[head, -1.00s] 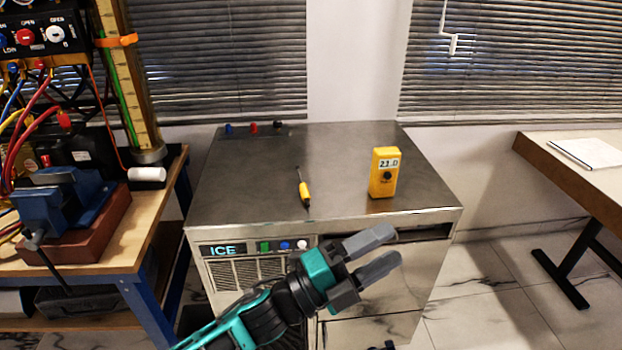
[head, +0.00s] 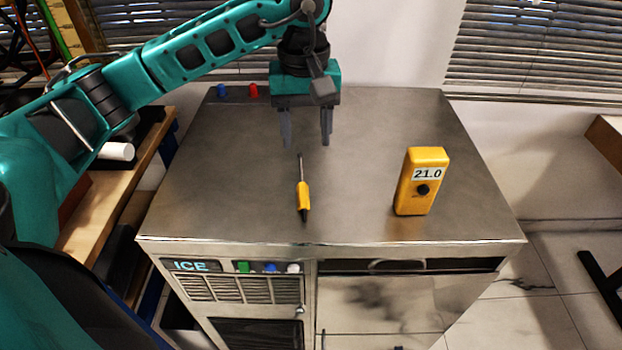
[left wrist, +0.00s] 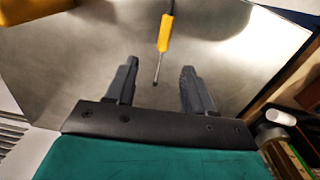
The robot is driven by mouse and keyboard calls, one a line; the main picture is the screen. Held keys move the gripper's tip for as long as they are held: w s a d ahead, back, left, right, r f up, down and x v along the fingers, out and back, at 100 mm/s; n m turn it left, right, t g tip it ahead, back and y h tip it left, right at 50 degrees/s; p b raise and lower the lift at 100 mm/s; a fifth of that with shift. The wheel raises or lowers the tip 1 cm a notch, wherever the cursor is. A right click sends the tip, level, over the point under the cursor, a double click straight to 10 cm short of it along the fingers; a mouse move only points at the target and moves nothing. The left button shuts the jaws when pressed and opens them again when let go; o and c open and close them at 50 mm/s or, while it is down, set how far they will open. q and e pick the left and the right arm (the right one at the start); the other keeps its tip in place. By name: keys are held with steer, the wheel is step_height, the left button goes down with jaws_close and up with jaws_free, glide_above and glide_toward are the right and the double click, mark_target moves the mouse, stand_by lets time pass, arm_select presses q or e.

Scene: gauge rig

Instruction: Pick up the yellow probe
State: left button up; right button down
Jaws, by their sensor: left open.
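The yellow probe (head: 303,198) lies on the steel top of the ice machine (head: 225,190), its thin metal shaft pointing to the back. In the left wrist view the probe (left wrist: 164,35) lies beyond the fingertips, with its shaft tip in line with the gap between them. My left gripper (head: 306,142) points down over the top, behind the probe, open and empty. Its two fingers also show in the left wrist view (left wrist: 159,75). My right gripper is not in view.
A yellow meter (head: 421,182) reading 21.0 stands upright to the right of the probe. Red (head: 253,90) and blue (head: 221,91) jacks sit at the back left edge. The steel top around the probe is clear. A wooden bench (head: 120,200) stands at left.

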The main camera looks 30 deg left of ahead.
mark_target(303, 190)
arm_select(q)
steer(key=f, duration=1.2)
steer(key=shift+s+a+f, duration=0.25)
steer(key=shift+s+f, duration=0.05)
steer(key=shift+s, duration=0.05)
steer(key=shift+c, duration=0.2)
jaws_close()
